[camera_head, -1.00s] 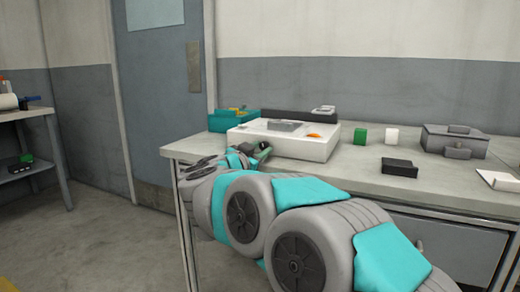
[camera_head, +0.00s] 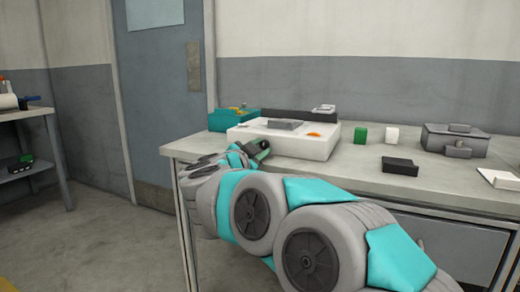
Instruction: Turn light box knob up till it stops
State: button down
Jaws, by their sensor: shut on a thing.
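The light box (camera_head: 312,148) is a white, low box on the bench, with a grey block (camera_head: 285,124) and an orange piece (camera_head: 314,134) on its top. My gripper (camera_head: 262,149) is at the front left side of the light box, at the end of my grey and teal arm. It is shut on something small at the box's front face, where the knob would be. The knob itself is hidden behind the gripper and wrist, so its angle cannot be seen.
A teal bin (camera_head: 221,121) stands behind the box at left. To the right are a green block (camera_head: 361,134), a white block (camera_head: 392,135), a black box (camera_head: 400,167) and a grey case (camera_head: 455,141). The bench front between them is clear.

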jog(key=c, duration=0.6)
grip_release()
